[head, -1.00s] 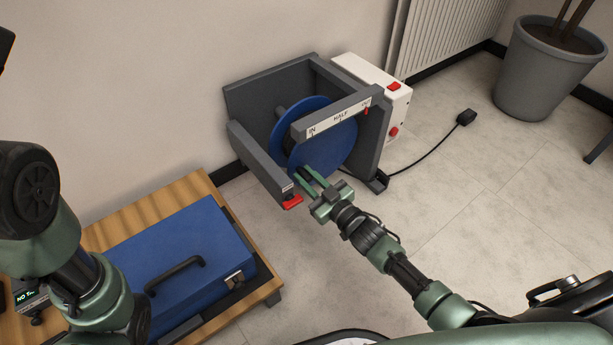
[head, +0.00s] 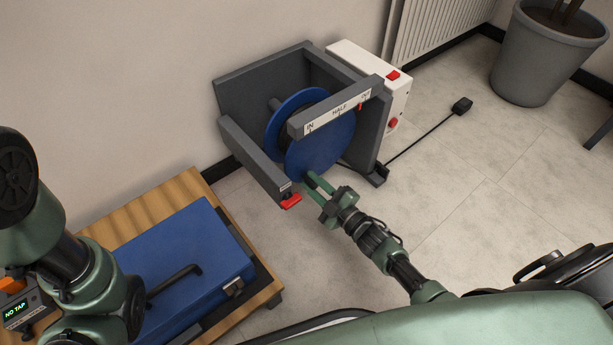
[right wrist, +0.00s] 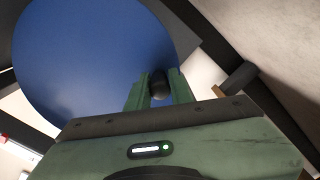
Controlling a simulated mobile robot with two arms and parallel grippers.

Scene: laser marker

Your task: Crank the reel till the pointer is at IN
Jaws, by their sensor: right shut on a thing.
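The blue reel (head: 325,145) sits in a grey frame (head: 245,95). A white scale strip (head: 338,113) across its front reads IN at the left, HALF in the middle and OUT at the right. The small red pointer (head: 360,106) is at the OUT end. My right gripper (head: 313,180) is at the reel's lower rim. In the right wrist view its fingers (right wrist: 158,88) are shut on the black crank knob (right wrist: 159,84), in front of the blue disc. In the head view the fingers hide the knob. My left arm shows at the left, but its gripper is not visible.
A red catch (head: 290,201) is on the frame's front left end, close to my right gripper. A white box (head: 375,80) with red buttons adjoins the frame's right side. A blue case (head: 185,265) lies on a wooden table (head: 150,205). The floor right of the frame is largely clear.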

